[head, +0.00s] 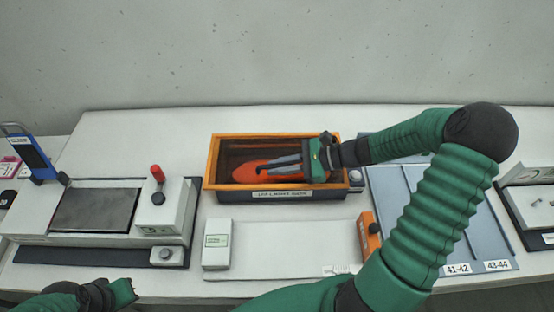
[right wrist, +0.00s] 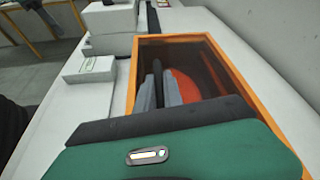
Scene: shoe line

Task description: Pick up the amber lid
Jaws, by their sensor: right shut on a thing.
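An orange-red rounded piece, which I take for the amber lid (head: 246,173), lies in an orange-rimmed box (head: 209,166) with a dark brown inside. It also shows in the right wrist view (right wrist: 190,84). My right gripper (head: 272,166) reaches into the box from the right, and its grey fingers are shut on the piece. The fingers hide part of it, so the exact hold is unclear. My left gripper (head: 124,292) is low at the left, away from the box; its fingers do not show clearly.
A white machine with a red-topped knob (head: 157,174) stands left of the box. A small white box (head: 217,245) stands in front. An orange block (head: 369,236) and a grey-blue tray (head: 472,240) are to the right. The white panel (head: 290,245) at the front is bare.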

